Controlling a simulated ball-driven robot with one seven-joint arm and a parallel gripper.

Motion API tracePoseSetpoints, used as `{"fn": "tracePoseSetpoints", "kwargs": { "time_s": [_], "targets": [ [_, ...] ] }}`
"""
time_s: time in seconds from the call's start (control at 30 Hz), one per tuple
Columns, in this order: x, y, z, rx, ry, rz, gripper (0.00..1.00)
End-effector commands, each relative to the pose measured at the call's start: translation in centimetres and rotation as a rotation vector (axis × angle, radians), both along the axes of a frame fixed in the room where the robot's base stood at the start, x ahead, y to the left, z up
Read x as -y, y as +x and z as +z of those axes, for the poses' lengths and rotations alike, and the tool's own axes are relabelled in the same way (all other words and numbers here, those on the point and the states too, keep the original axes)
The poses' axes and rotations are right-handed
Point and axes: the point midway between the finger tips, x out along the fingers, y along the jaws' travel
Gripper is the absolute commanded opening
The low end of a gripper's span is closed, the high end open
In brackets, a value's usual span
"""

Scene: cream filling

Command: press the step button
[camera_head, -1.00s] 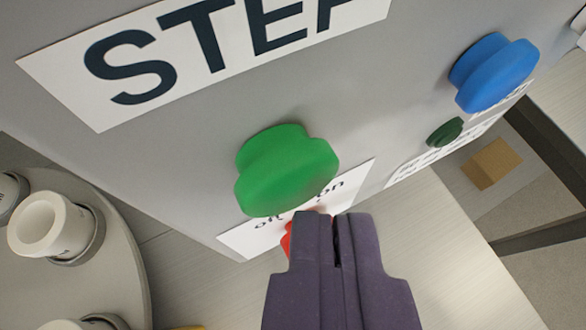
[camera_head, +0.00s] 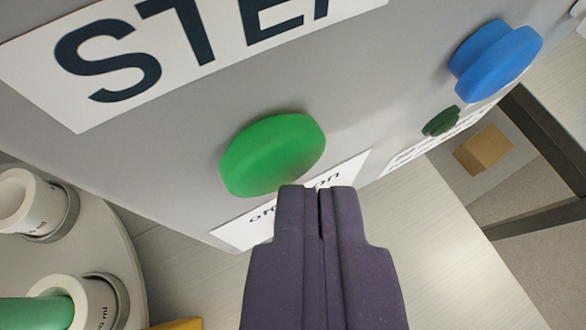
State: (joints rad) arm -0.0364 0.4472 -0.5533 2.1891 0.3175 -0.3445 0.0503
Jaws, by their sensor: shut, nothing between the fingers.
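A round green button (camera_head: 272,155) sits on a grey panel (camera_head: 180,160), below a large white sign reading STEP (camera_head: 150,60), which is cut off at the top. The button's cap lies close to the panel and no stem shows behind it. My gripper (camera_head: 318,190) is shut and empty, dark purple, pointing up from the bottom. Its tips meet the lower right edge of the green cap in the picture and look to be against it. An off/on label (camera_head: 330,178) is partly hidden behind the tips.
A blue button (camera_head: 497,62) stands out from the panel at upper right, with a small dark green part (camera_head: 441,121) below it. At lower left, a round table (camera_head: 60,262) holds white cups, one with green in it (camera_head: 36,312). A tan block (camera_head: 484,150) lies at right.

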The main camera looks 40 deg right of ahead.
Motion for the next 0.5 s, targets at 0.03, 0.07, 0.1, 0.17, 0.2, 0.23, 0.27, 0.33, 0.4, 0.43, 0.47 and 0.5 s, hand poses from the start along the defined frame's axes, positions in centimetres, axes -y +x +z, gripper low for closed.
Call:
{"fn": "tracePoseSetpoints", "kwargs": {
  "time_s": [0.03,0.07,0.1,0.17,0.2,0.23,0.27,0.33,0.4,0.43,0.47,0.5],
  "targets": [
    [0.0,0.0,0.0,0.001,-0.001,0.000,0.00],
    [0.0,-0.1,0.0,0.001,-0.001,0.000,0.00],
    [-0.1,-0.2,0.0,0.001,0.000,0.001,0.00],
    [-0.1,-0.5,0.0,0.002,-0.001,0.001,0.00],
    [-0.2,-0.7,0.0,0.001,0.000,0.001,0.00],
    [-0.2,-0.9,0.0,0.002,0.000,0.000,0.00],
    [-0.3,-1.0,0.0,0.002,0.000,0.000,0.00],
    [-0.4,-1.4,0.0,0.002,0.000,0.000,0.00],
    [-0.4,-1.7,0.0,0.000,0.000,0.000,0.00],
    [-0.5,-1.8,0.0,0.000,0.000,0.000,0.00],
    [-0.5,-1.8,0.0,0.000,0.000,0.000,0.00],
    [-0.5,-1.9,0.0,0.000,0.000,0.000,0.00]
  ]
}}
